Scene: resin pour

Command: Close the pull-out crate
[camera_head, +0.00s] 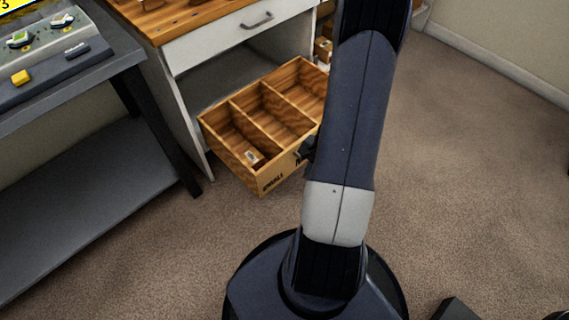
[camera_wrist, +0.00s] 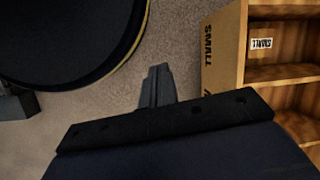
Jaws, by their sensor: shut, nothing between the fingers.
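The wooden pull-out crate (camera_head: 233,146) is pulled out from the white cabinet, below its drawer. It has three compartments, and a small labelled box (camera_head: 254,158) lies in the front left one. In the wrist view the crate's front panel (camera_wrist: 221,50) shows printed letters, and the small box (camera_wrist: 262,44) is inside. My gripper (camera_wrist: 157,72) is shut and empty, beside the outer face of the front panel. A strip of carpet shows between them in the wrist view. In the head view the gripper (camera_head: 308,148) is partly hidden by my arm, which also covers the crate's right end.
The white cabinet's drawer (camera_head: 232,38) with a metal handle is shut above the crate. A grey table (camera_head: 75,80) with a lower shelf stands at the left, its black leg near the crate. Carpet at the right is clear.

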